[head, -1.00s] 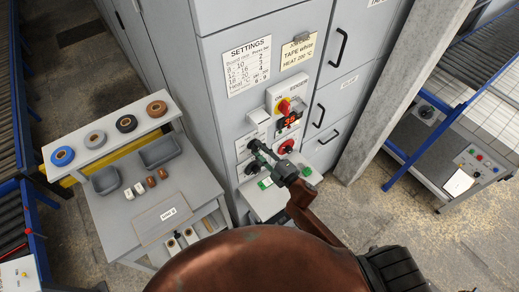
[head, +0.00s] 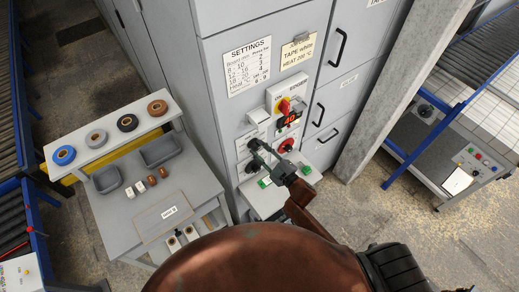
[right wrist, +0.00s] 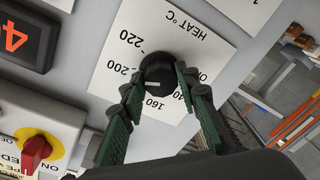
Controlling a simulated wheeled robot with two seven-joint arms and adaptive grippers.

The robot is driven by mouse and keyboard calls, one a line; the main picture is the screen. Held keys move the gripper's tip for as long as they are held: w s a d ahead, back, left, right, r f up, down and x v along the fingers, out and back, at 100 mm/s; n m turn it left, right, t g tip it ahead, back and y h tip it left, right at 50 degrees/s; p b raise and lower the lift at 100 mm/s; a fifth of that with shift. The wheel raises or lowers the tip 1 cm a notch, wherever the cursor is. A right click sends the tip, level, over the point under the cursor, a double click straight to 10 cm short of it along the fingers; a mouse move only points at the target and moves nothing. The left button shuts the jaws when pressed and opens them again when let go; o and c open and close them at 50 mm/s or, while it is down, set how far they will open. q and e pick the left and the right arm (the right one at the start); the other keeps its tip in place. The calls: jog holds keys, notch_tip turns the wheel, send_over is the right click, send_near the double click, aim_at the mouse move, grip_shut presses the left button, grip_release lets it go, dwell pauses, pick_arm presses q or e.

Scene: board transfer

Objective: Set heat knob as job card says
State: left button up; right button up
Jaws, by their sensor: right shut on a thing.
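The heat knob (right wrist: 158,72) is black and sits on a white dial plate (right wrist: 205,50) marked HEAT °C, with 220, 200, 160 and 140 readable around it. A small white mark shows on the knob; which number it points at I cannot tell. My right gripper (right wrist: 160,90) is shut on the knob, one green-padded finger on each side. In the head view, my right gripper (head: 264,155) is at the cabinet front. The job card (head: 298,50) on the cabinet reads TAPE white, HEAT 200 °C. My left gripper is not in view.
A SETTINGS sheet (head: 248,66) hangs left of the job card. A red switch on yellow (head: 283,106) and a lit red display (head: 290,119) are above the gripper. A grey side table (head: 125,205) with tape rolls above stands at left.

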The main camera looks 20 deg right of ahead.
jog(key=o, duration=1.2)
jog(key=shift+c, duration=0.2)
jog(key=v, duration=1.2)
